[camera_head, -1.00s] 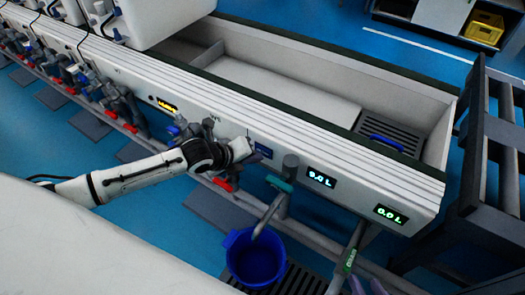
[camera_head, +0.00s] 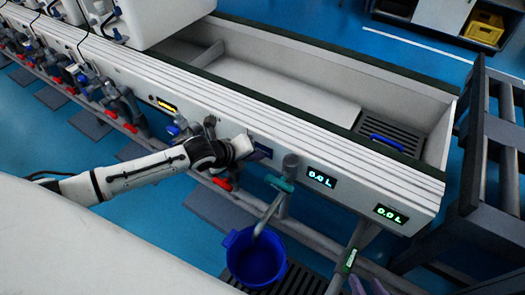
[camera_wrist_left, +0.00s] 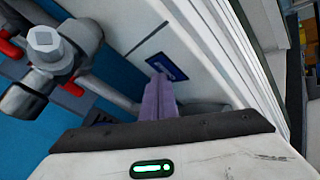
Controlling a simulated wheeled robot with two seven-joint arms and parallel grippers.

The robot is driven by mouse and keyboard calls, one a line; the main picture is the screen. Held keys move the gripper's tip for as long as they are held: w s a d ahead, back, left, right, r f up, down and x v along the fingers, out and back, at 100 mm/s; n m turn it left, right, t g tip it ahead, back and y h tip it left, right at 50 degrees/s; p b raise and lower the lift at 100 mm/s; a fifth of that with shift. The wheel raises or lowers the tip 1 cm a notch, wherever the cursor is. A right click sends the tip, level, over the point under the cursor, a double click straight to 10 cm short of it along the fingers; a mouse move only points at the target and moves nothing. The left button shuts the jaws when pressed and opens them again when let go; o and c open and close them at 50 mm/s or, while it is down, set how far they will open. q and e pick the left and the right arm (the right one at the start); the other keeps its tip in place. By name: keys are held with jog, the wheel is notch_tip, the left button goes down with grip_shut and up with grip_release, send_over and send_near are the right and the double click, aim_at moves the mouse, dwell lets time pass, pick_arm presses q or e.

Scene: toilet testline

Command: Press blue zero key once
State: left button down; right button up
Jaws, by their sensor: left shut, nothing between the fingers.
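A small dark blue plate with pale markings (camera_wrist_left: 167,66), which looks like the blue zero key, is set in the white front panel of the trough. Its markings are too small to read. In the head view the plate (camera_head: 262,151) sits just right of my left gripper (camera_head: 250,148). In the left wrist view the purple fingers of my left gripper (camera_wrist_left: 158,82) are closed together and empty, with their tips just below the plate; I cannot tell whether they touch it. The purple fingertips of my right gripper (camera_head: 368,287) show apart at the bottom edge.
A cyan display (camera_head: 321,178) and a green display (camera_head: 391,214) are to the right on the front panel; a yellow display (camera_head: 166,106) is to the left. Taps and pipes (camera_head: 283,180) stick out below. A blue bucket (camera_head: 256,258) stands under a spout.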

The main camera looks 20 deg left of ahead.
dwell(0.3)
pick_arm(q)
jog(key=shift+s+a+p, duration=0.15)
jog(key=shift+s+p, duration=0.6)
